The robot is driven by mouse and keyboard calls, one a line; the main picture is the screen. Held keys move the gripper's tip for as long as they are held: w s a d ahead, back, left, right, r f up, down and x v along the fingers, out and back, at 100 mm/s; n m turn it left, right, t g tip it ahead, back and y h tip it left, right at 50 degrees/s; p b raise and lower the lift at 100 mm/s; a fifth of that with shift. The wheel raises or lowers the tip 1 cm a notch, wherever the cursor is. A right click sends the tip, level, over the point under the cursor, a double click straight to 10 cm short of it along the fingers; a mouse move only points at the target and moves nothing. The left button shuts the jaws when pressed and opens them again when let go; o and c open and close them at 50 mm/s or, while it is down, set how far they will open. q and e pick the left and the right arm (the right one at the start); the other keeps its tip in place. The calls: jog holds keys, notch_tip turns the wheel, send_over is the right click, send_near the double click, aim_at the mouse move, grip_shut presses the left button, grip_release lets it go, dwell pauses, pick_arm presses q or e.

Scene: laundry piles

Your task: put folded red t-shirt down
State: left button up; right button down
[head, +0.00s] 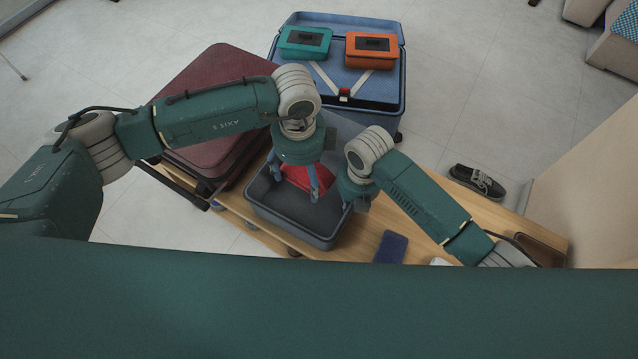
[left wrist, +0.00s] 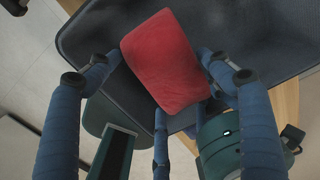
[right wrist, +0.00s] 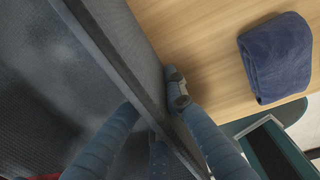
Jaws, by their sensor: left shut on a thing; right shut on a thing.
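The folded red t-shirt (head: 323,179) is held between the fingers of my left gripper (head: 296,178), over the inside of the grey bin. In the left wrist view the red t-shirt (left wrist: 165,62) is a compact, slightly tilted bundle with a finger on either side. I cannot tell whether it touches the bin floor. The grey bin (head: 292,236) stands on the wooden bench. My right gripper (right wrist: 152,108) is shut on the bin's rim (right wrist: 112,50), one finger inside and one outside. In the head view its fingertips are mostly hidden.
A navy folded cloth (head: 391,247) lies on the wooden bench (head: 465,213), right of the bin. A dark red suitcase (head: 222,65) stands left. Behind is an open blue suitcase (head: 345,88) with a teal pouch (head: 304,42) and an orange pouch (head: 372,50). A shoe (head: 477,181) lies right.

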pick_arm(q)
jog(key=shift+s+a+f+n, duration=0.2)
jog(key=shift+s+f+n, duration=0.1)
jog(key=shift+s+f, duration=0.75)
send_over(303, 209)
notch_tip(303, 209, down, 6)
jog(key=shift+d+r, duration=0.1)
jog(key=shift+f, duration=2.05)
jog(key=o, duration=1.2)
jog(key=shift+f, duration=0.15)
jog(key=shift+o, duration=0.2)
notch_tip(303, 209, up, 12)
jog(key=shift+r, duration=0.15)
